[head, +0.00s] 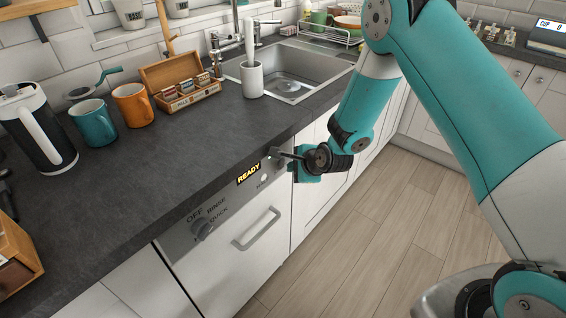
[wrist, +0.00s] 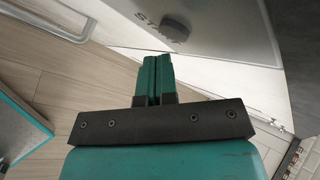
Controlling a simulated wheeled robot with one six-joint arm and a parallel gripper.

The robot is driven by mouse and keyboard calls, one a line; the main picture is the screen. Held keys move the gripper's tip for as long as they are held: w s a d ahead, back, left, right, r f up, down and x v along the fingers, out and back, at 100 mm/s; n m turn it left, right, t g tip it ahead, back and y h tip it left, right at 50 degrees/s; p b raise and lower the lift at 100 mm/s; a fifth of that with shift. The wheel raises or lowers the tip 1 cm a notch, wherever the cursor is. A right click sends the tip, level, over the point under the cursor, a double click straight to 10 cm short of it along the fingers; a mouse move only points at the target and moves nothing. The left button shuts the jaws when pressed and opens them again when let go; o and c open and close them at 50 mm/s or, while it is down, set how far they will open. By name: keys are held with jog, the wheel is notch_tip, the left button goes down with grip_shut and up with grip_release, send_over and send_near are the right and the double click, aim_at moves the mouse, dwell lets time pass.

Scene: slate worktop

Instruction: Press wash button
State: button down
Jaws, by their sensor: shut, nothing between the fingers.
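A built-in washing machine or dishwasher front carries a grey panel (head: 222,205) with a dial (head: 203,229) marked OFF and RINSE, a lit READY display (head: 248,174) and a small round light-coloured button (head: 264,177) whose label is too small to read. In the wrist view a grey round button (wrist: 177,25) labelled START is on the panel, beyond and slightly right of my fingertips. My gripper (head: 296,169) is at the panel's right end; its shut, empty fingers (wrist: 156,60) point towards the panel. No touch shows in the wrist view. No label reading WASH is legible.
The worktop (head: 150,175) overhangs just above the panel. A handle (head: 256,229) sticks out below it. Mugs, a kettle (head: 38,128), a wooden tea box (head: 180,82) and a sink (head: 290,75) are on the worktop. The floor (head: 350,240) in front is clear.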

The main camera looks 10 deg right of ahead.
jog(key=shift+w+a, duration=0.25)
jog(key=shift+w, duration=0.05)
jog(key=shift+w+a, duration=0.2)
jog(key=shift+w, duration=0.05)
dwell(0.6)
jog(key=shift+w+a+r, duration=0.2)
dwell(0.7)
jog(key=shift+s+d, duration=0.1)
jog(key=shift+s, duration=0.05)
jog(key=shift+s+d+f, duration=0.15)
jog(key=shift+s+d, duration=0.25)
jog(key=shift+s+d, duration=0.75)
jog(key=shift+s, duration=0.3)
jog(key=shift+s+d, duration=0.75)
jog(key=shift+s, duration=0.3)
